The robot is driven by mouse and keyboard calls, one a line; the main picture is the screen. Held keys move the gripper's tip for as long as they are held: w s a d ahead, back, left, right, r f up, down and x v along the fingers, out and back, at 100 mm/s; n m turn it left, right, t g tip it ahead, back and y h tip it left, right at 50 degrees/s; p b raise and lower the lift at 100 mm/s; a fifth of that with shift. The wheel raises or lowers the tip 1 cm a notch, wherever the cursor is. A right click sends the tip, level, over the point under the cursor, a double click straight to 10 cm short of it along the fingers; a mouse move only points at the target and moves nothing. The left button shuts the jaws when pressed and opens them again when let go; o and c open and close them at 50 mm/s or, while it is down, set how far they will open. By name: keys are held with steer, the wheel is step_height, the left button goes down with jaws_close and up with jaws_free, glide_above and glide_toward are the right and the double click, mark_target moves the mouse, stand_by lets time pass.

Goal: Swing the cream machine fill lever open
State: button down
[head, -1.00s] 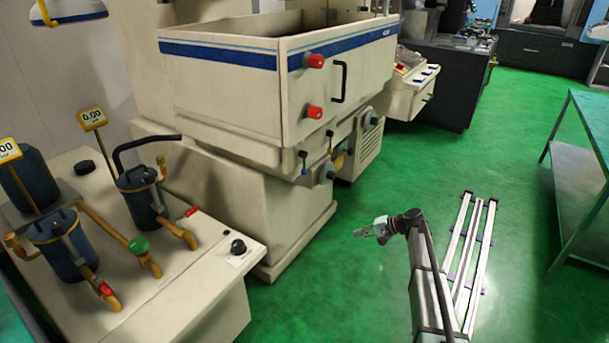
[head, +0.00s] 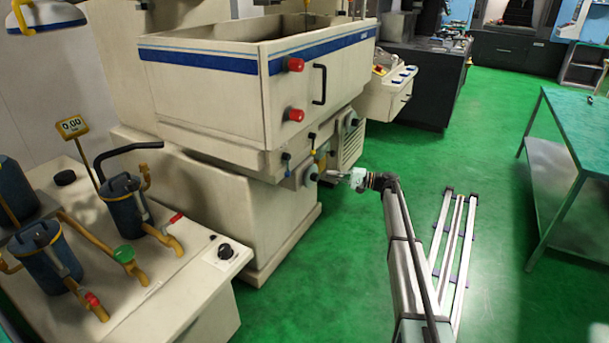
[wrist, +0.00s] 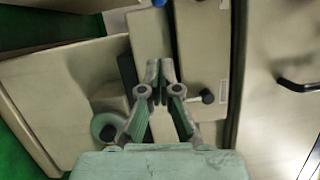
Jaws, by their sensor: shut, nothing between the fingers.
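The cream machine (head: 235,205) stands in the middle of the head view. Its lower front carries a small dark-blue-tipped lever (head: 287,157), a small lever with a yellow part (head: 312,138), a yellow fitting (head: 321,158) and a round black knob (head: 313,176). I cannot tell which is the fill lever. My gripper (head: 328,177) is shut and empty, just right of the black knob, close to the machine front. In the wrist view its fingertips (wrist: 160,68) point at cream panels, between a black ball-ended lever (wrist: 207,97) and a round grey-green fitting (wrist: 106,127).
Two red knobs (head: 295,65) and a black handle (head: 319,84) sit on the tank above. A cream bench with blue canisters (head: 126,208) is at left. Green floor is open at right, with floor rails (head: 460,240) and a green-topped table (head: 585,130).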

mark_target(287, 165)
steer(key=s+a+p, duration=0.1)
steer(key=a+p, duration=0.2)
steer(key=a, duration=1)
steer(key=shift+s+r+p, duration=0.15)
steer(key=shift+r+p, duration=0.15)
steer(key=shift+r, duration=0.1)
steer(key=shift+a, duration=0.1)
